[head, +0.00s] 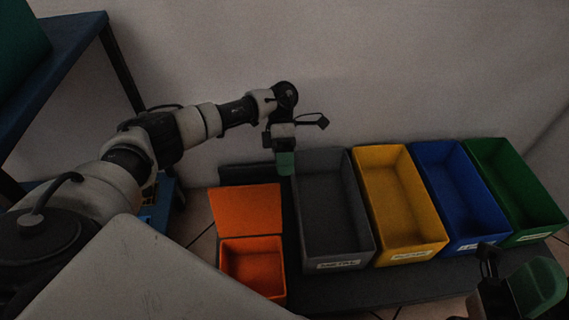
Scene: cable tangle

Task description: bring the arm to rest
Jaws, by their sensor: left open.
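My left arm reaches in from the left. Its gripper (285,163) points down with green fingertips, at the back edge of the bench between the orange box and the grey bin. It is open, and I see nothing held in it. Part of my right gripper (525,290), with a green part and black links, shows at the lower right corner, cut off by the frame; its jaws cannot be made out.
An orange box (252,242) with its lid raised stands on the dark bench (395,287). To its right are a grey bin (309,235), a yellow bin (420,239), a blue bin (478,230) and a green bin (540,229). A blue-topped table (60,60) stands upper left.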

